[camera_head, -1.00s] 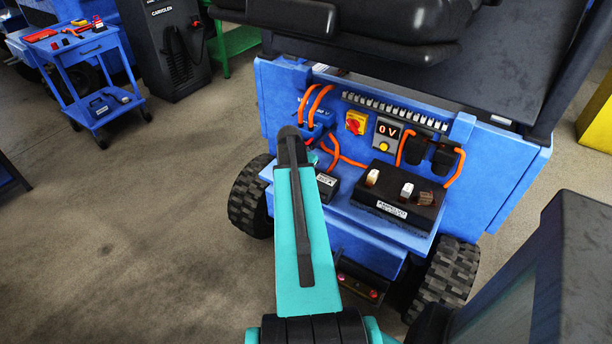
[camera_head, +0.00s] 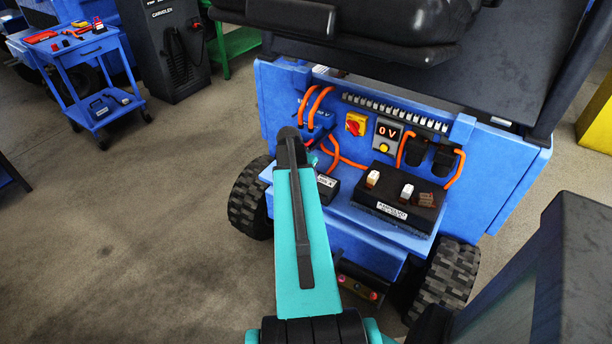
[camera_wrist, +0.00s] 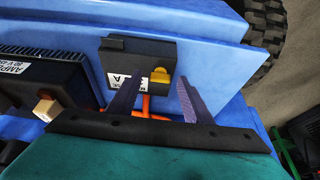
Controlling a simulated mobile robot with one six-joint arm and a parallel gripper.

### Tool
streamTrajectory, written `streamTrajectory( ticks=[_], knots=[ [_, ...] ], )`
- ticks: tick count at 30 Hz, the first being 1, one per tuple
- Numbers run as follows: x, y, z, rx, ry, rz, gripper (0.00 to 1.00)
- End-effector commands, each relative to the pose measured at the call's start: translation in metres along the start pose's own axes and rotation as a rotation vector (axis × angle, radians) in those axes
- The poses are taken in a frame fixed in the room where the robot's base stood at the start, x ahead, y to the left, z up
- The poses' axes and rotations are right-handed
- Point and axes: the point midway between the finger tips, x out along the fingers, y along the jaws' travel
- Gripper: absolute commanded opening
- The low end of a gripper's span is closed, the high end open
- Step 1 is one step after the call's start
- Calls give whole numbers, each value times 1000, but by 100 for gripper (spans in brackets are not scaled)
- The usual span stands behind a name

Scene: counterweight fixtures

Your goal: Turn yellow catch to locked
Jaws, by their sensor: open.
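The yellow catch (camera_wrist: 160,76) is a small yellow knob on the face of a black box with a white label (camera_wrist: 133,52) in the wrist view. In the head view the box (camera_head: 328,187) sits on the blue ledge, partly behind my arm, and its catch is not visible. My gripper (camera_wrist: 160,80) is open and empty. Its two dark fingers appear on either side of the catch in the wrist picture, the left one overlapping the box. I cannot tell the gap in depth. In the head view my gripper is hidden by my arm.
Orange cables (camera_head: 335,155) run close by, and one passes behind my fingers. A large wheel (camera_head: 250,198) stands left.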

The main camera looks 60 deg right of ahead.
Motion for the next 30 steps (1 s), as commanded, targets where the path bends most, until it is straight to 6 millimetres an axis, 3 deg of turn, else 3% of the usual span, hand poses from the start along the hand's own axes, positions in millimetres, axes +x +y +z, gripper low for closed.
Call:
streamTrajectory(
  ticks=[8, 30],
  knots=[
    [-20, 0, 0, 0, 2, -2, 45],
    [-106, 0, 0, 0, 2, -2, 45]
  ],
)
